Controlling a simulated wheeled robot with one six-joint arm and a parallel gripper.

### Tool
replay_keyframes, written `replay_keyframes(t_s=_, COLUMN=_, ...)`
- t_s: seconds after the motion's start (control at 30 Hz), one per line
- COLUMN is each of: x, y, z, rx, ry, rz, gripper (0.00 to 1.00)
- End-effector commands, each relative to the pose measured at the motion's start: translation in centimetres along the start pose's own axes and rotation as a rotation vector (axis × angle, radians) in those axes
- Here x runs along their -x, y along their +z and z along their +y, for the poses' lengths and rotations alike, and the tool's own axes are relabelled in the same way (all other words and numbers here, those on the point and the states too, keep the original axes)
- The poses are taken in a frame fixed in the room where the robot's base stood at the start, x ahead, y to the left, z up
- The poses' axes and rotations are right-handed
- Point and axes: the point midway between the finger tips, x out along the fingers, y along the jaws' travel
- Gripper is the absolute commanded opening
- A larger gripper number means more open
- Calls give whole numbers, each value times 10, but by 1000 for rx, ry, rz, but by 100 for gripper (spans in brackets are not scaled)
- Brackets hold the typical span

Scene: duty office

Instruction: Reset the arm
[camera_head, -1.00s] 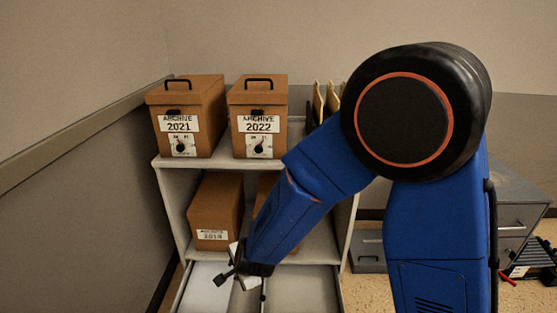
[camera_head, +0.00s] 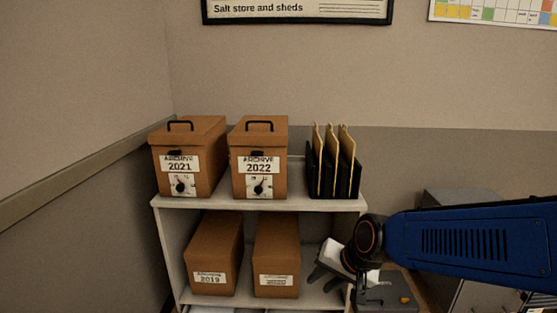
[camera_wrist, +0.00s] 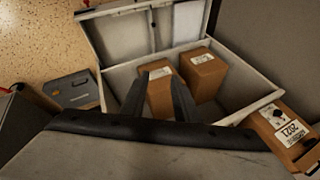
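My gripper (camera_head: 322,272) is in front of the right side of the shelf unit, beside its lower shelf, with my blue arm reaching in from the right. In the wrist view my gripper's two dark fingers (camera_wrist: 158,85) stand apart with a gap between them. I see nothing held there; a brown box on the lower shelf shows beyond the fingers.
The shelf unit (camera_head: 325,205) carries archive boxes 2021 (camera_head: 205,140) and 2022 (camera_head: 275,185), and a black file rack (camera_head: 357,180). Two brown boxes stand on its lower shelf. A pulled-out drawer (camera_wrist: 120,40) holds white paper. A grey case (camera_wrist: 75,90) lies on the floor.

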Motion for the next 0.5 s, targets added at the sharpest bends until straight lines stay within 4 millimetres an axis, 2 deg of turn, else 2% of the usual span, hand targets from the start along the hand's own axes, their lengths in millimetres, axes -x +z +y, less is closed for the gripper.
replay_keyframes(t_s=0.1, x=32, y=0, z=28, rx=73, ry=33, rz=17, gripper=28)
replay_keyframes(t_s=0.27, x=71, y=8, z=66, rx=174, ry=96, rz=29, gripper=28)
replay_keyframes(t_s=0.5, x=124, y=29, z=124, rx=304, ry=213, rz=35, gripper=28)
